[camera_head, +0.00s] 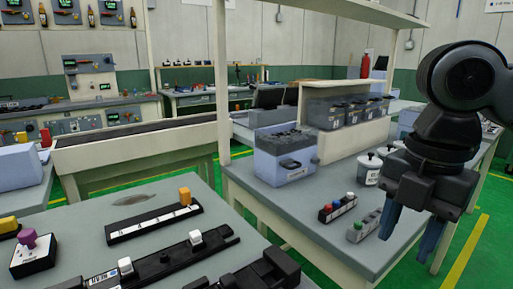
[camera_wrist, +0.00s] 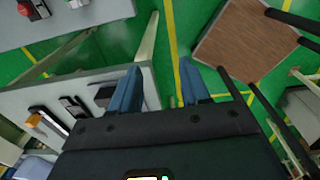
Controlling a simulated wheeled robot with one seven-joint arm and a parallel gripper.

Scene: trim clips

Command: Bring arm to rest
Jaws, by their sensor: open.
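My gripper (camera_head: 410,234) hangs from my dark arm at the right of the head view. Its two blue fingers point down and stand apart with nothing between them. In the head view it appears in front of the right part of the grey bench (camera_head: 295,217); its height above the bench is hard to tell. In the wrist view the gripper (camera_wrist: 160,90) shows both blue fingers spread, with green floor visible between them. No thing is held.
A grey table (camera_head: 195,268) at the front carries black rails with orange and white clips. The bench holds a blue bin (camera_head: 285,170), small racks (camera_head: 338,207) and a white jar (camera_head: 369,169). A brown-topped table (camera_wrist: 240,45) shows in the wrist view. Green floor lies between.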

